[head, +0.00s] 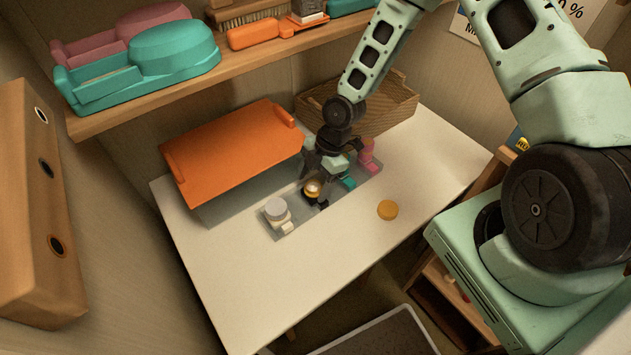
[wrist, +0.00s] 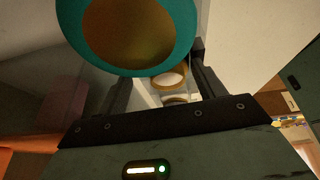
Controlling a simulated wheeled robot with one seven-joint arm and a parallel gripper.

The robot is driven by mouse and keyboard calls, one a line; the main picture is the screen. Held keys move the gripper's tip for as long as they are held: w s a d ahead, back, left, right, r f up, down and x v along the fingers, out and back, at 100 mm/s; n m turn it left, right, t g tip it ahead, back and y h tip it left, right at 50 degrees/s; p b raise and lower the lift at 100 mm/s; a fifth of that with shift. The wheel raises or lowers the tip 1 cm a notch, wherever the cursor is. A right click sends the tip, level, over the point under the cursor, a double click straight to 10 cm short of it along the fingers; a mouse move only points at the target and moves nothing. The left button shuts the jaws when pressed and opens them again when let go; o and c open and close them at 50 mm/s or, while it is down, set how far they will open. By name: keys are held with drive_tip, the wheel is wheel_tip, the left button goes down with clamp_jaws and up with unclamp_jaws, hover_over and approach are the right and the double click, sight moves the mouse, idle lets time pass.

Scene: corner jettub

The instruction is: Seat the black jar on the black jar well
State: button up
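The black jar (head: 312,191), dark with a gold rim and a pale top, is at the grey strip in the middle of the table, between a white jar and a teal jar. My gripper (head: 318,172) is low over the strip, just behind the black jar; its fingers partly hide that area. In the wrist view my gripper (wrist: 163,85) has its fingers apart, with no thing clearly clamped. A gold-rimmed pale round (wrist: 170,79) shows between them; I cannot tell which jar it is. The black jar well is not clearly visible, nor whether the jar is seated.
The white jar (head: 277,211) is at the strip's near end, the teal jar (head: 347,183) and pink jar (head: 369,153) farther along. The teal jar (wrist: 130,35) looms close in the wrist view. An orange box (head: 235,150), wooden crate (head: 385,105) and amber disc (head: 388,209) are nearby.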

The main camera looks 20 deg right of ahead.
drive_tip(key=shift+s+d+f, duration=0.15)
drive_tip(key=shift+s+f, duration=0.6)
drive_tip(key=shift+f, duration=0.1)
drive_tip(key=w+v, duration=0.1)
drive_tip(key=v, duration=1.8)
drive_tip(key=shift+w+a, duration=0.15)
drive_tip(key=shift+a, duration=0.25)
drive_tip(key=shift+r, duration=0.1)
drive_tip(key=s+a+r+m+h, duration=0.2)
drive_tip(key=s+a+r+m, duration=0.4)
drive_tip(key=s, duration=0.5)
drive_tip(key=s+a+r+m+h, duration=0.1)
drive_tip(key=s+a+r+m, duration=0.6)
drive_tip(key=s, duration=0.4)
drive_tip(key=shift+r+t+h, duration=0.3)
drive_tip(key=shift+r+h, duration=0.1)
drive_tip(key=shift+r, duration=0.1)
